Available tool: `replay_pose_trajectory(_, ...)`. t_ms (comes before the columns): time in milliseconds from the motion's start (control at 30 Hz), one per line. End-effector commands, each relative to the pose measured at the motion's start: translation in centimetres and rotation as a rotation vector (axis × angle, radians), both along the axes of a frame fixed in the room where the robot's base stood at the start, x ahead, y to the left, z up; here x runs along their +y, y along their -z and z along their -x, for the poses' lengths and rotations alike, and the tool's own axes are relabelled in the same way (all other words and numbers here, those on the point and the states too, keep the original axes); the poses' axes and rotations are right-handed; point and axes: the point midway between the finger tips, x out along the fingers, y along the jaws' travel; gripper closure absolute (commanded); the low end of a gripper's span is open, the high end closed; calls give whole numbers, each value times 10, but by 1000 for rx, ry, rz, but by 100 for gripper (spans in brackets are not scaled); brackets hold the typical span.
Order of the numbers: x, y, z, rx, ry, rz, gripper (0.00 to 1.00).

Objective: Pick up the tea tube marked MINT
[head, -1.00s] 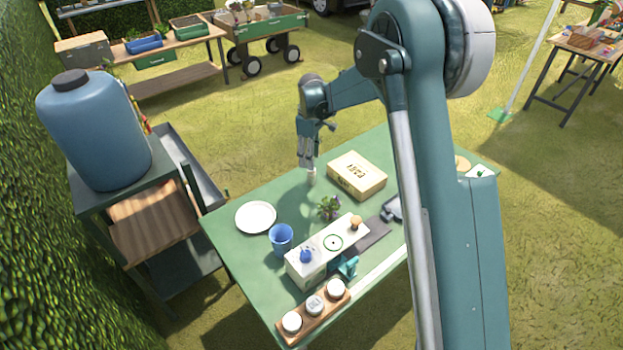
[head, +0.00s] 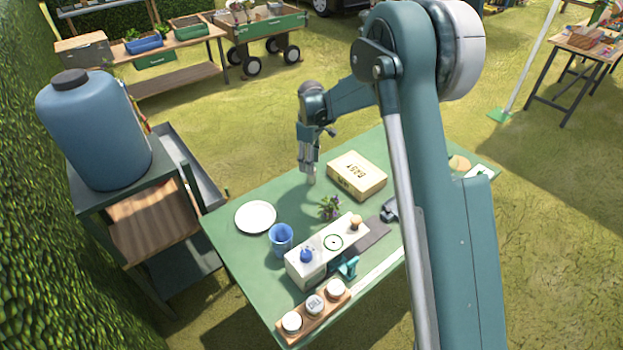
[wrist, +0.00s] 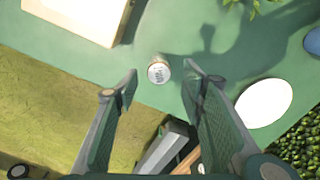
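A small tea tube (wrist: 158,72) with a pale round lid stands by itself on the green table in the wrist view. Its lid carries dark lettering that is too small to read surely. It shows as a small pale shape below my gripper (head: 309,168) in the head view (head: 311,180). My gripper is open, with its fingers pointing down at the table. In the wrist view the tube appears between the fingertips; I cannot tell whether they are level with it. Several other white-lidded tubes (head: 314,305) stand in a wooden rack (head: 301,327) at the table's front; their markings are unclear.
A yellowish box (head: 357,174) lies right of my gripper. A white plate (head: 256,217), blue cup (head: 281,238), small plant (head: 329,208) and pale long block (head: 308,268) are nearer the front. The green table (head: 230,232) is clear left of the tube.

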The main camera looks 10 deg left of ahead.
Motion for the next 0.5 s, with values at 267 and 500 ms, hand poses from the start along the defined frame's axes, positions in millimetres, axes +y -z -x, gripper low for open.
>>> replay_pose_trajectory(267,0,14,-1,0,0,0,60)
replay_pose_trajectory(500,1,41,-2,0,0,0,60)
